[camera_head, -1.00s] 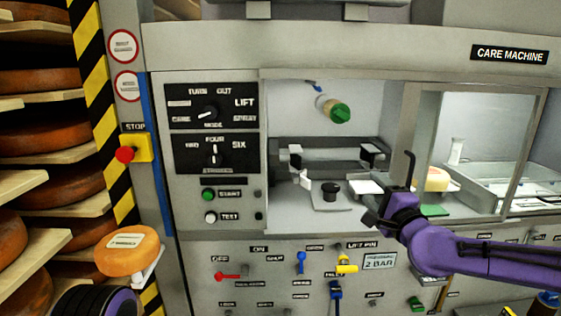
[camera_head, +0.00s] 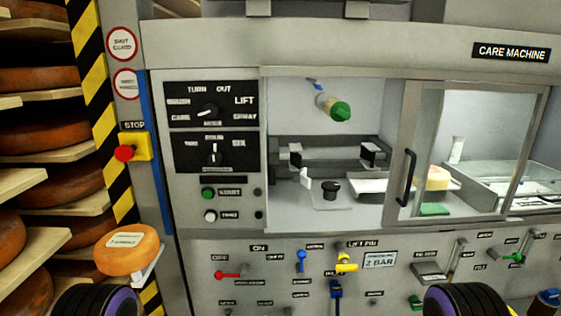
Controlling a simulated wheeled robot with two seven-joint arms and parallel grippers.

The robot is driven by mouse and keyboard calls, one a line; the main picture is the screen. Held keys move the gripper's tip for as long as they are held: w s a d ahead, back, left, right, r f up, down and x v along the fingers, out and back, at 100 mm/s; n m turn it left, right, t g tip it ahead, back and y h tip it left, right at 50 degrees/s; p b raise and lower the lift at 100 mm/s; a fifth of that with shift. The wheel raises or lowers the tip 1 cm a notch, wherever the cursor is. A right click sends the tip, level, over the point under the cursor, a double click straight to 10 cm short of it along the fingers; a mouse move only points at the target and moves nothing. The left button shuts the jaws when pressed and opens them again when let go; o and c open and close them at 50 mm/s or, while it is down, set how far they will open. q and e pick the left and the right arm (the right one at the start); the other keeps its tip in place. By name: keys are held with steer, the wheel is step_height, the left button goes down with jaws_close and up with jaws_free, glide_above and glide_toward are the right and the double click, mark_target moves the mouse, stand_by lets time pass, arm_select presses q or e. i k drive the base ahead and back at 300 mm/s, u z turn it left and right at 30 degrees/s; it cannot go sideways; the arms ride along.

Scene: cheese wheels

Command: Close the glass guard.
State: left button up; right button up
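The glass guard (camera_head: 478,135) is a framed sliding pane on the right part of the care machine's front. Its upright black handle (camera_head: 406,178) is on its left frame edge. Left of that edge, the machine's opening (camera_head: 325,150) is uncovered, so the guard stands open. Dark, ringed parts of my two arms show at the bottom left and bottom right edges. Neither gripper shows, and nothing of mine touches the handle.
Left of the opening is a control panel (camera_head: 211,120) with knobs and a green start button (camera_head: 208,193). A red stop button (camera_head: 125,153) is on the post. A labelled cheese wheel (camera_head: 127,250) sits at lower left. Valves, including a yellow lever (camera_head: 346,263), line the lower front.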

mark_target(409, 103)
steer(key=z, duration=0.4)
steer(key=k, duration=0.5)
steer(key=z, duration=1.5)
steer(key=i, duration=1)
steer(key=u, duration=0.65)
steer(key=i, duration=0.55)
steer(key=u, duration=0.65)
